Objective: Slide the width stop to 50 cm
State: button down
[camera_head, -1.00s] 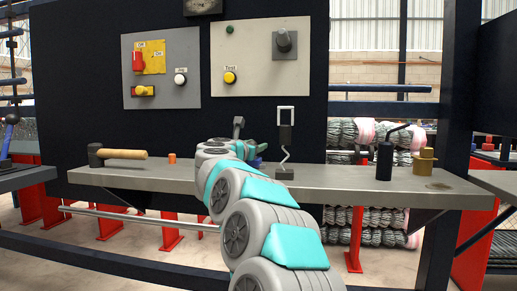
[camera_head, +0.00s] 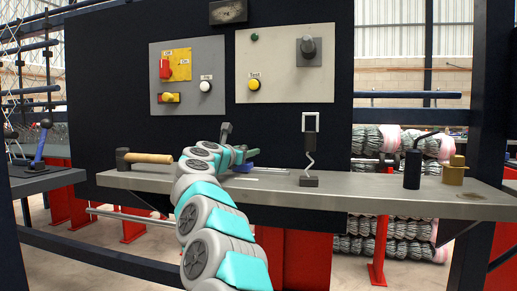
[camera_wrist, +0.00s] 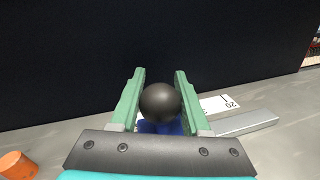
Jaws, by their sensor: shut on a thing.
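The width stop shows in the wrist view as a black ball knob (camera_wrist: 161,103) on a blue body (camera_wrist: 160,127). My gripper (camera_wrist: 160,92) has its green fingers shut on the knob, one on each side. In the head view my gripper (camera_head: 238,158) is low over the bench, and a bit of the stop's blue body (camera_head: 244,167) shows beside it. A white scale (camera_wrist: 217,104) with the number 20 lies to the right of the fingers. The rest of the scale and the stop's pointer are hidden.
A grey metal bar (camera_wrist: 249,123) lies right of the gripper on the bench (camera_head: 390,190). An orange cap (camera_wrist: 17,164) is at lower left in the wrist view. A hammer (camera_head: 148,158) lies left; a hook stand (camera_head: 310,150) and black crank (camera_head: 412,168) are right.

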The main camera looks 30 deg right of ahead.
jog(key=shift+w+a+p, duration=0.8)
jog(key=shift+w+a, duration=0.5)
jog(key=shift+w, duration=0.2)
jog(key=shift+c, duration=1.9)
grip_release()
jog(key=shift+w+a, duration=0.1)
jog(key=shift+s+a+f+b, duration=0.1)
jog(key=shift+s+a+b, duration=0.2)
jog(key=shift+a+b, duration=0.15)
jog(key=b+v, duration=0.2)
jog(key=v, duration=0.4)
jog(key=shift+s+a, duration=0.15)
jog(key=shift+a, duration=0.2)
jog(key=shift+s, duration=0.1)
